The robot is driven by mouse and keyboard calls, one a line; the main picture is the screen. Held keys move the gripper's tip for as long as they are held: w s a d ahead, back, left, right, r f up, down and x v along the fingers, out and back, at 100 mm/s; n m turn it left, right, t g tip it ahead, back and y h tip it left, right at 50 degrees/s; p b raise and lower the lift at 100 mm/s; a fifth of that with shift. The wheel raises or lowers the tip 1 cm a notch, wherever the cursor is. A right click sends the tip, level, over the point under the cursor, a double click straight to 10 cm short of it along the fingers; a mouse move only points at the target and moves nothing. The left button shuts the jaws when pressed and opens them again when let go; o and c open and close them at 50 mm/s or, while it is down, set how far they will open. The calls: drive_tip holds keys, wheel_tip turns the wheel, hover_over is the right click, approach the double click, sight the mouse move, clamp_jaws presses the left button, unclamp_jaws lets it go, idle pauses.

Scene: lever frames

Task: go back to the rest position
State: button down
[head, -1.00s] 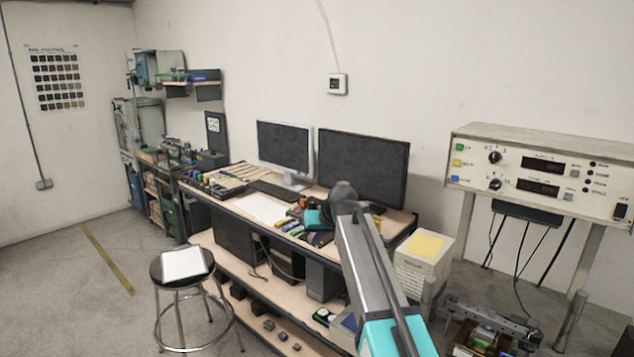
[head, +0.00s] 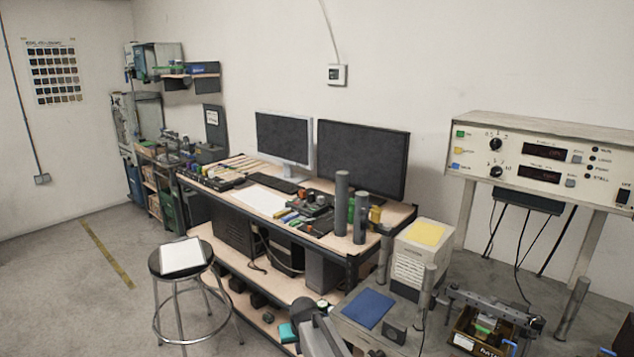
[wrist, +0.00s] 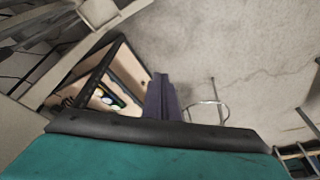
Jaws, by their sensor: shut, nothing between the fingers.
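My gripper (wrist: 160,82) shows in the middle of the wrist view as a dark, narrow pair of fingers close together. It is shut and empty, with bare floor and part of the workbench behind it. In the head view only part of my arm (head: 322,335) shows, low at the bottom edge, with a teal part beside it. The gripper itself cannot be made out there.
A two-level workbench (head: 232,203) holds two monitors and loose items. A round stool (head: 181,273) stands in front with open floor to its left. A control panel (head: 545,160) stands at right, above a grey table with a blue pad (head: 367,308) and an open box.

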drive_tip(key=s+d+f+m+g+h+b, duration=0.1)
drive_tip(key=s+d+f+g, duration=0.1)
drive_tip(key=s+d+f, duration=0.7)
drive_tip(key=s+d+f+g+b, duration=0.1)
drive_tip(key=s+d+f+g, duration=0.1)
drive_tip(key=s+d+f, duration=0.65)
drive_tip(key=s+d+f+g, duration=0.1)
drive_tip(key=s+d+f, duration=0.1)
drive_tip(key=s, duration=0.7)
drive_tip(key=s+d+f+m+g+b, duration=0.1)
drive_tip(key=s+f, duration=0.4)
drive_tip(key=s, duration=0.5)
drive_tip(key=s+d+f+g+b, duration=0.1)
drive_tip(key=s+d+f+g, duration=0.1)
drive_tip(key=s, duration=0.8)
drive_tip(key=shift+s+d+f+m+g, duration=0.15)
drive_tip(key=shift+d+f+m+g, duration=0.2)
drive_tip(key=shift+f+g, duration=0.3)
